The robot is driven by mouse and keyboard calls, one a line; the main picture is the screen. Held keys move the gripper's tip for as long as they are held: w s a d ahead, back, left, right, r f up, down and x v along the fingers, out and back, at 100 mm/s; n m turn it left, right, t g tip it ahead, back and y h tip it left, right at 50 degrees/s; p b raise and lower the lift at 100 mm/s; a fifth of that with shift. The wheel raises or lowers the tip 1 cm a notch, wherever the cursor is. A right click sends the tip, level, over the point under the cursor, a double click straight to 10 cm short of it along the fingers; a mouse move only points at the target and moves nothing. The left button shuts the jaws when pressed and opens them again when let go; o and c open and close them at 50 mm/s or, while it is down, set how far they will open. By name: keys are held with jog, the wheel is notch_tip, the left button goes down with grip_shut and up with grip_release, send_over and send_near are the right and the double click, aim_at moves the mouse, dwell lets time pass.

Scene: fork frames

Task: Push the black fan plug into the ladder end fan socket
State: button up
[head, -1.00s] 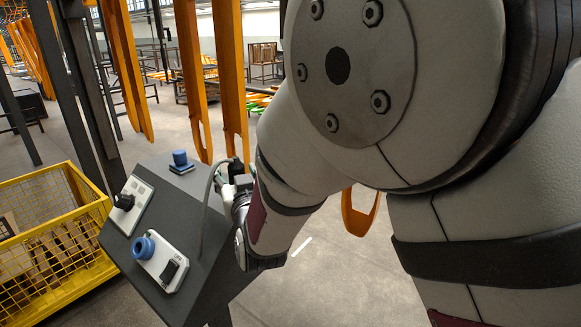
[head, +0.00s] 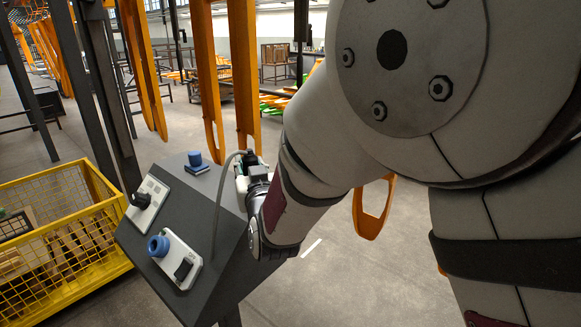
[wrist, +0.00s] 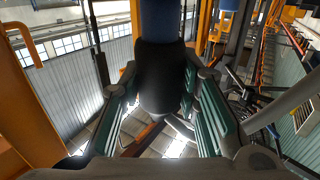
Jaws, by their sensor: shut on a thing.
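My gripper (head: 248,168) is beside the upper right edge of a sloped grey panel (head: 215,215). In the wrist view its green-padded fingers (wrist: 162,105) are closed on the sides of a black plug (wrist: 162,75). A dark blue part (wrist: 160,18) adjoins the plug at the top of that view. A grey cable (head: 215,195) arcs from the panel to the gripper. In the head view the plug is mostly hidden by my gripper. The panel carries a blue round fitting (head: 158,245) on a white plate and a blue fitting (head: 196,160) near its top edge. I cannot tell which is the ladder end fan socket.
A second white plate (head: 150,190) on the panel bears a black connector (head: 140,200). A yellow mesh crate (head: 65,230) stands at left. Orange ladder-like rails (head: 207,80) hang behind the panel. Open floor (head: 340,270) lies to the right.

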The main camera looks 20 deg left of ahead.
jog(key=s+d+r+p, duration=0.1)
jog(key=s+p, duration=0.2)
jog(key=s, duration=0.5)
jog(key=s+r+p, duration=0.1)
jog(key=s+p, duration=0.3)
jog(key=s, duration=0.4)
jog(key=shift+d+r+p, duration=0.25)
jog(key=shift+d+p, duration=0.05)
jog(key=shift+d, duration=0.1)
jog(key=shift+r, duration=0.15)
jog(key=shift+r+p, duration=1.35)
jog(key=shift+r, duration=1.3)
